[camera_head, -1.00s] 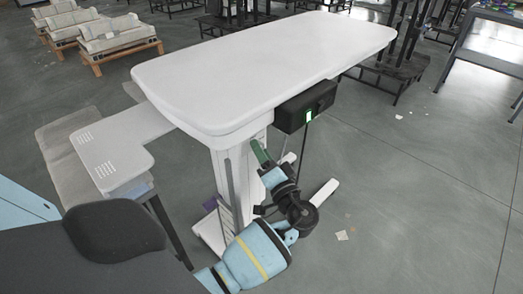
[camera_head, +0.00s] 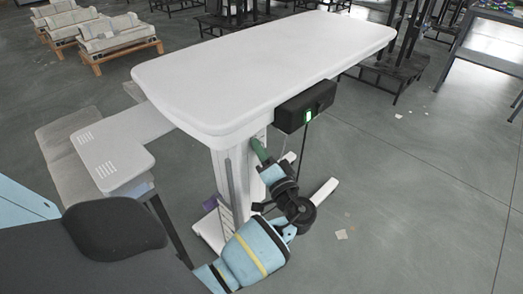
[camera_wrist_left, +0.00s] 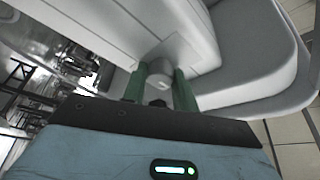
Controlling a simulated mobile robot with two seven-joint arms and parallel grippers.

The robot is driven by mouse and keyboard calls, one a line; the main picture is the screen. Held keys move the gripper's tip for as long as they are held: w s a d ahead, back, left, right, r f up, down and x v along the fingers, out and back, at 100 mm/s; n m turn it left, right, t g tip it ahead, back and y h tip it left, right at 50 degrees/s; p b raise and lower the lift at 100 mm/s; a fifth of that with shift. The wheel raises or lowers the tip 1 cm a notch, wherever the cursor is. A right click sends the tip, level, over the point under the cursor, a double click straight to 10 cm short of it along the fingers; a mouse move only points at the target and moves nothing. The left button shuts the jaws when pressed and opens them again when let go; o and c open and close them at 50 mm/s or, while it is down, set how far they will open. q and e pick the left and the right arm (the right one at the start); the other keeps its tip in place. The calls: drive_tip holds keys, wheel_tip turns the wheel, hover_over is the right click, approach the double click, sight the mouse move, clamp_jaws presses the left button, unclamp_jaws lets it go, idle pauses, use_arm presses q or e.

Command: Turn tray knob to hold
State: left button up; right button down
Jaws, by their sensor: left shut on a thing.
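The tray knob (camera_wrist_left: 160,72) is a small grey round knob on the white column below the table top, seen in the left wrist view. My left gripper (camera_wrist_left: 159,82) has its two green fingers on either side of the knob and is shut on it. In the head view, my left gripper (camera_head: 258,148) reaches up to the column under the table edge, and the knob is hidden there. The white table top (camera_head: 265,65) stands level on its column (camera_head: 226,180). The knob's exact turn setting cannot be told. My right gripper is not in view.
A black box (camera_head: 305,105) with a green light hangs under the table's right edge, close to my left arm. A small white side shelf (camera_head: 112,155) and a grey seat stand at left. The floor at right is open.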

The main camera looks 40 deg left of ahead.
use_arm(q)
drive_tip(key=m+g+h+p, duration=0.1)
drive_tip(key=m+p, duration=0.3)
drive_tip(key=p, duration=0.1)
drive_tip(key=m+g+h+p, duration=0.1)
drive_tip(key=m+h+p, duration=0.1)
drive_tip(key=m+p, duration=0.3)
drive_tip(key=m+h+p, duration=0.1)
drive_tip(key=m+p, duration=0.4)
drive_tip(key=shift+w+r+g+h, duration=0.1)
drive_tip(key=shift+r+g+h, duration=0.3)
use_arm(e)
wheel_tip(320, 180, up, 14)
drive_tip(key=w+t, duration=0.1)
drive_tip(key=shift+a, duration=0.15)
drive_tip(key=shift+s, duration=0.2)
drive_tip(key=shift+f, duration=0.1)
use_arm(q)
drive_tip(key=o, duration=0.9)
drive_tip(key=shift+o, duration=0.3)
drive_tip(key=shift+f, duration=0.1)
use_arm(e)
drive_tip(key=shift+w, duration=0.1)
use_arm(q)
drive_tip(key=shift+d, duration=0.1)
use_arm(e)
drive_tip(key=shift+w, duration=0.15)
